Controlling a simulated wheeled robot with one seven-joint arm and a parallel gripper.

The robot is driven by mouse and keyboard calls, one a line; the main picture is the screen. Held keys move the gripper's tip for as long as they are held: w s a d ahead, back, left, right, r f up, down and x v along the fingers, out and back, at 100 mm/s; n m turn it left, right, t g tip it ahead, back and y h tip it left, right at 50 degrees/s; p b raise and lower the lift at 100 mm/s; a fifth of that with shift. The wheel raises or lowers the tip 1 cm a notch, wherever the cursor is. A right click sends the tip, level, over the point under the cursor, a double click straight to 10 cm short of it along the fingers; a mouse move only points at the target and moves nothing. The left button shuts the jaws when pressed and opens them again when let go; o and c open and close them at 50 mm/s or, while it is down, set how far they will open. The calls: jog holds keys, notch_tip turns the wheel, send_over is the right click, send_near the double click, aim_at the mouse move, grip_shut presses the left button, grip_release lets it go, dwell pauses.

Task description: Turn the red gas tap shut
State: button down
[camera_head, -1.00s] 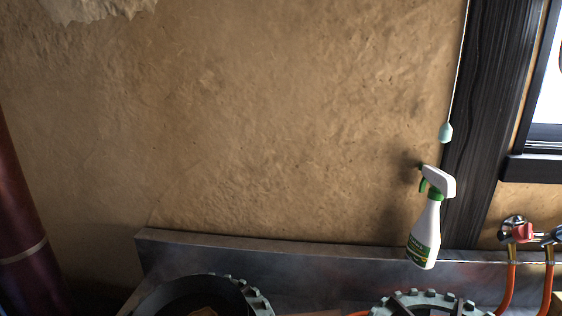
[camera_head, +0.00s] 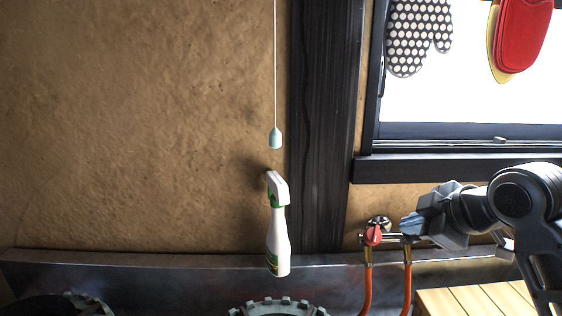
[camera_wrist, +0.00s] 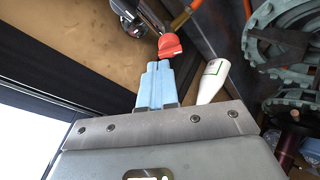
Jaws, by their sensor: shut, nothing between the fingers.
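The red gas tap (camera_head: 372,235) sits on a metal pipe fitting low on the wall, above an orange hose. It also shows in the wrist view (camera_wrist: 169,46), just beyond my fingertips. My gripper (camera_head: 408,225) is right of the red tap, its pale blue fingers pointing left at it. In the wrist view the fingers (camera_wrist: 157,68) are together with nothing between them. The head view shows a small gap between fingertips and tap; I cannot tell from the wrist view whether they touch. My gripper hides the fitting's right part.
A white and green spray bottle (camera_head: 278,240) is left of the tap, below a hanging pull cord (camera_head: 275,138). Gas burners (camera_head: 277,307) are at the bottom. Orange hoses (camera_head: 366,285) drop below the fitting. A window sill (camera_head: 450,167) is above, and a wooden slatted surface (camera_head: 470,300) lies lower right.

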jog(key=w+f+b, duration=0.3)
jog(key=w+f, duration=0.1)
jog(key=f, duration=0.1)
jog(key=shift+w+f+b, duration=0.15)
jog(key=shift+w+b, duration=0.05)
jog(key=shift+b, duration=0.1)
jog(key=shift+a, duration=0.55)
dwell(1.1)
jog(key=shift+s+a+f+p, duration=0.5)
jog(key=shift+s+p, duration=0.1)
jog(key=shift+p, duration=0.4)
dwell(0.5)
jog(key=shift+s+d, duration=0.1)
jog(key=shift+d, duration=0.05)
jog(key=p+v, duration=0.1)
jog(key=v, duration=0.1)
jog(key=p+v, duration=0.1)
jog(key=v, duration=0.1)
jog(key=a+p+v, duration=0.1)
jog(key=p+v, duration=0.1)
jog(key=shift+r, duration=0.15)
dwell(0.4)
